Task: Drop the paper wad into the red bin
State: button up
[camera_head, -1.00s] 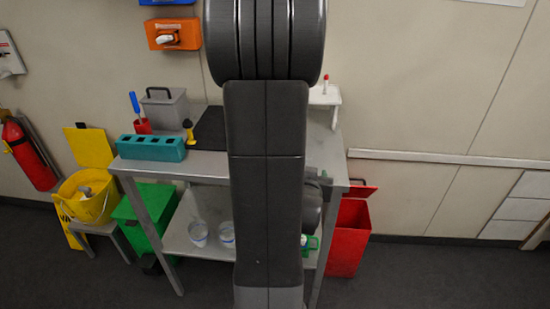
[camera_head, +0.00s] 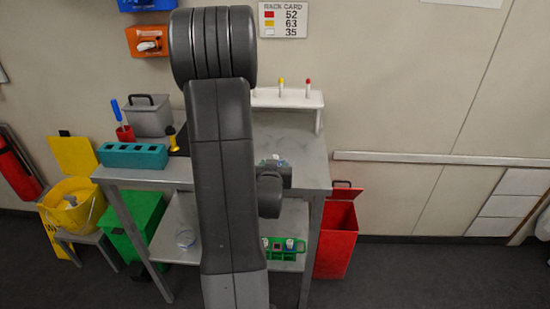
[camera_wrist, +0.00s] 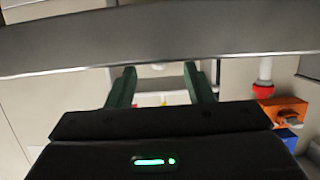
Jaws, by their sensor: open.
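The red bin (camera_head: 336,240) stands on the floor at the right end of the metal table in the head view, its lid (camera_head: 345,192) raised at the back. My gripper (camera_wrist: 160,85) shows in the wrist view as two green fingers, apart. I cannot make out anything held between them. In the head view my arm hides much of the table, and the gripper's fingers are not clear there. A small pale and bluish patch (camera_head: 275,161) shows beside my wrist over the tabletop; I cannot tell what it is. I cannot identify the paper wad in either view.
The metal table (camera_head: 300,172) carries a teal block (camera_head: 133,156), a grey lidded box (camera_head: 148,115) and a white rack (camera_head: 288,98). A green tube rack (camera_head: 283,248) is on its lower shelf. A green bin (camera_head: 135,228) and yellow bucket (camera_head: 72,205) stand left. Floor at right is clear.

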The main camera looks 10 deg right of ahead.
aim_at(275, 158)
jog(key=shift+r+p+x, duration=0.2)
jog(key=shift+p+x, duration=0.3)
jog(key=shift+x, duration=0.95)
jog(key=shift+r+p+x, duration=0.2)
jog(key=shift+p+x, duration=0.25)
jog(key=shift+x, duration=0.95)
jog(key=shift+w+d, duration=0.1)
jog(key=shift+d, duration=0.1)
grip_shut()
